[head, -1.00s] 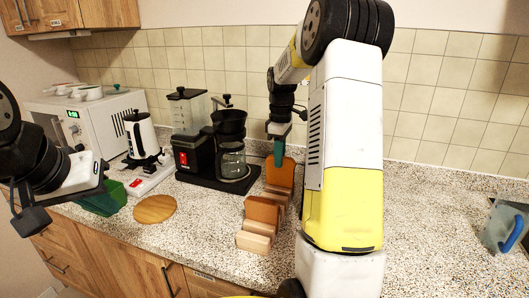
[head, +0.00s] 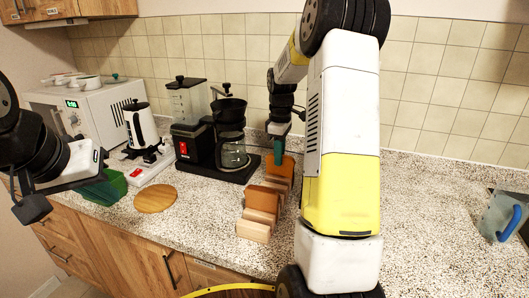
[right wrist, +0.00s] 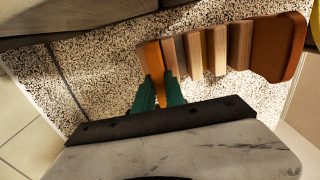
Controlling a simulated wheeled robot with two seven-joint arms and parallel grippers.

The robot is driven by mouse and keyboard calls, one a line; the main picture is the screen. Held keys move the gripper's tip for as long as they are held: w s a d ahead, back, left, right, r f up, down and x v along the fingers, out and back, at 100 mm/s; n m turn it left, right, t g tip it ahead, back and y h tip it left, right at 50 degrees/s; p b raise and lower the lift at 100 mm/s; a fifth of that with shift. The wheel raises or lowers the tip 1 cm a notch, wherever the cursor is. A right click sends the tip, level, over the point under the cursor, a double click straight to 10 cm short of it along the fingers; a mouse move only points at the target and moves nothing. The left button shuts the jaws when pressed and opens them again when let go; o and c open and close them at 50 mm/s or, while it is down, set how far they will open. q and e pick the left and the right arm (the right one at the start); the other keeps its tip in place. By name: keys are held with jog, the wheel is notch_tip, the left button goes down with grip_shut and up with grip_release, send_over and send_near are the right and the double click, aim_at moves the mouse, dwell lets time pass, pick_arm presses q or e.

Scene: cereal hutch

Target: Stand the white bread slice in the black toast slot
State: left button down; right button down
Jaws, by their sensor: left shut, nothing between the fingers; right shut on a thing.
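My right gripper (head: 278,152) is shut on an orange-brown bread slice (head: 286,166) that stands upright at the far end of a wooden rack (head: 253,231). In the right wrist view the green fingers (right wrist: 160,90) pinch the slice (right wrist: 152,60), seen edge-on beside the rack's slats (right wrist: 193,54). Its lower edge is hidden, so I cannot tell how deep it sits. Another brown slice (head: 262,199) stands nearer the rack's front; it also shows in the wrist view (right wrist: 280,45). No slice looks white and no slot clearly black. My left gripper (head: 75,195) is shut and empty at the left.
A black coffee maker (head: 230,140) and grinder (head: 187,145) stand behind and left of the rack. A round wooden board (head: 155,199), green container (head: 107,187), kettle (head: 140,126) and microwave (head: 75,112) are further left. A blue-handled jug (head: 505,217) stands far right. The counter between is clear.

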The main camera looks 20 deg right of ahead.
jog(key=c, duration=1.3)
grip_release()
notch_tip(320, 180, up, 7)
jog(key=shift+r, duration=0.4)
